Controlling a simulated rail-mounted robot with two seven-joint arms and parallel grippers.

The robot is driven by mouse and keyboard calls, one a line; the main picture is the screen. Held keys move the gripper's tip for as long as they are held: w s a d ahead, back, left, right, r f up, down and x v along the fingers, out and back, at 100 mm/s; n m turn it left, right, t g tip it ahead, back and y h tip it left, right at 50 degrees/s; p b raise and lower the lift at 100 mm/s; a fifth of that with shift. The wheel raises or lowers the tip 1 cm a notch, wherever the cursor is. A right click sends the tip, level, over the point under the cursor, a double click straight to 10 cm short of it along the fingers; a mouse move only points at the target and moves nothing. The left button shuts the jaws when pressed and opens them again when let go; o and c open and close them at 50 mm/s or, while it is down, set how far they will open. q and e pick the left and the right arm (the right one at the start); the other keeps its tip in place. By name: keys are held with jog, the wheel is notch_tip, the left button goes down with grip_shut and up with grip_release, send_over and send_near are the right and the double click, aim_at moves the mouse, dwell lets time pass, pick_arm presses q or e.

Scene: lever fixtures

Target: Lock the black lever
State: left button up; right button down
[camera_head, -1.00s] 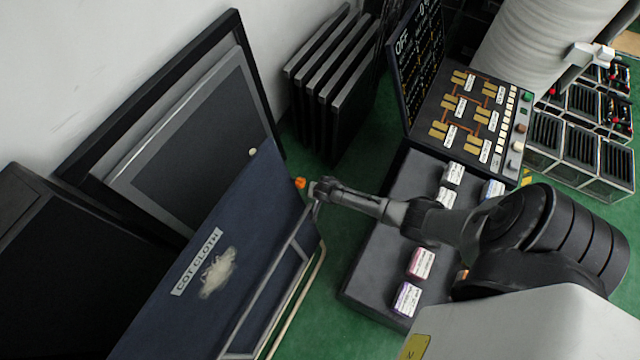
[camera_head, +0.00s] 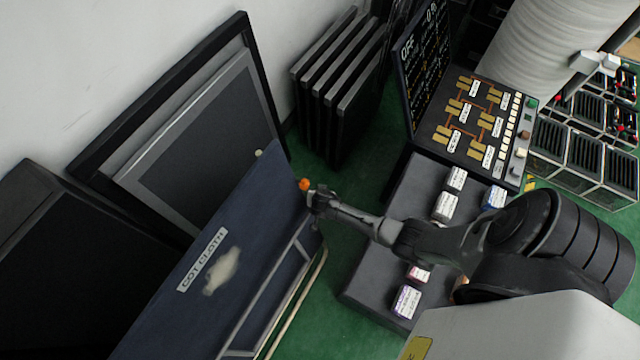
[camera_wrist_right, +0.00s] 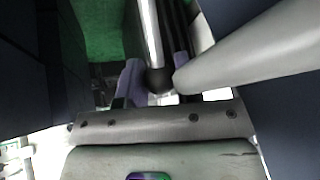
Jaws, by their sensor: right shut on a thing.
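The black lever shows in the right wrist view as a pale metal rod (camera_wrist_right: 150,32) ending in a dark round knob (camera_wrist_right: 158,80). My right gripper (camera_wrist_right: 155,82) is shut on that knob, with a purple-grey finger on each side. In the head view my right gripper (camera_head: 319,197) is at the upper right edge of the dark blue panel (camera_head: 255,205), just right of an orange knob (camera_head: 304,184). The gripper hides the lever's end there. I cannot read the lever's lock position. My left gripper is not in view.
A control console (camera_head: 468,128) with a raised dark screen (camera_head: 420,60) stands to the right. Labelled blocks (camera_head: 446,206) sit on its dark base (camera_head: 375,255). Dark framed panels (camera_head: 335,85) lean by the wall behind. Green floor (camera_head: 335,240) shows between panel and console.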

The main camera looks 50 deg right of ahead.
jog(key=c, duration=1.1)
grip_release()
jog(key=shift+o, duration=1.4)
jog(key=shift+r, duration=0.25)
jog(key=p+v, duration=0.5)
jog(key=v, duration=0.8)
jog(key=shift+s, duration=0.2)
jog(key=shift+a+r, duration=0.1)
